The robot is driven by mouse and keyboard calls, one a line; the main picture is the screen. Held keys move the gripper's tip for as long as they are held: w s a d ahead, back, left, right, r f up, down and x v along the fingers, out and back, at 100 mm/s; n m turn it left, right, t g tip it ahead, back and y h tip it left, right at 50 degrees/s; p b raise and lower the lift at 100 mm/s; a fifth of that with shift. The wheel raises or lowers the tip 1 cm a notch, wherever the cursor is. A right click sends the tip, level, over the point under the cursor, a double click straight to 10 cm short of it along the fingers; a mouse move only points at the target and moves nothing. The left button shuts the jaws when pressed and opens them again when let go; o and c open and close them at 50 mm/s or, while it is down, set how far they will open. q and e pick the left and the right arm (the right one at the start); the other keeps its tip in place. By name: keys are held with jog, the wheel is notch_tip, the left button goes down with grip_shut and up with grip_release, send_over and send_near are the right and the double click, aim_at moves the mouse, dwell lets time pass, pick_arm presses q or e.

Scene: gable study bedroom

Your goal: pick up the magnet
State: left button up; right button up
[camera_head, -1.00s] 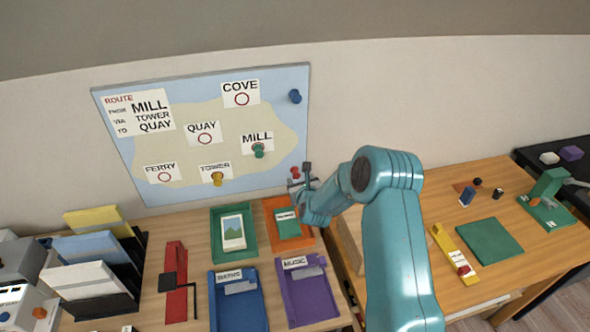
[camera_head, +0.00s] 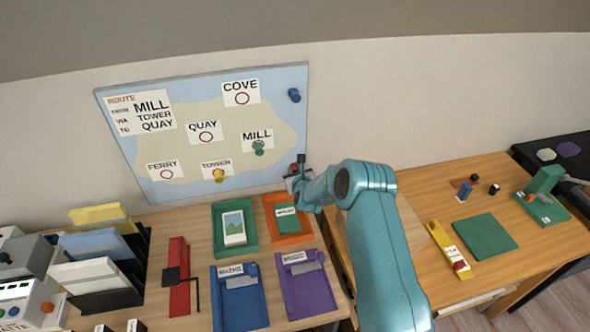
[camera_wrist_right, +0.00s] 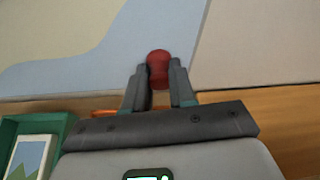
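The red magnet (camera_head: 293,168) is a small knob at the lower right corner of the map board (camera_head: 285,180). In the right wrist view the magnet (camera_wrist_right: 158,68) lies between my two fingertips, and its sides fill the gap between them. My right gripper (camera_head: 299,170) is at the board's lower right corner and looks shut on the magnet. Whether the magnet still touches the board cannot be told. A blue magnet (camera_head: 294,95), a green magnet (camera_head: 258,147) and a yellow magnet (camera_head: 218,175) are also on the board. My left gripper is not in view.
Below the board are a green tray (camera_head: 219,246), an orange tray (camera_head: 300,239), a blue tray (camera_head: 240,310) and a purple tray (camera_head: 315,302). A file rack (camera_head: 130,270) stands left. A second table (camera_head: 430,205) is right, behind my arm.

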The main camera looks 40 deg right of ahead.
dwell(0.3)
jog(key=shift+r+b, duration=0.45)
jog(key=shift+b, duration=0.25)
jog(key=r, duration=0.2)
jog(key=r+b, duration=0.1)
jog(key=r, duration=0.1)
jog(key=r+b, duration=0.1)
jog(key=r, duration=0.1)
jog(key=shift+s+a, duration=0.2)
jog(key=shift+s, duration=0.1)
jog(key=s+a+b, duration=0.2)
jog(key=s+a, duration=0.1)
jog(key=s, duration=0.2)
jog(key=s+a+b, duration=0.2)
jog(key=s+a, duration=0.1)
jog(key=s, duration=0.3)
jog(key=s+a+b, duration=0.2)
jog(key=s+a, duration=0.1)
jog(key=s, duration=0.3)
jog(key=shift+a+b, duration=0.15)
jog(key=shift+b, duration=0.25)
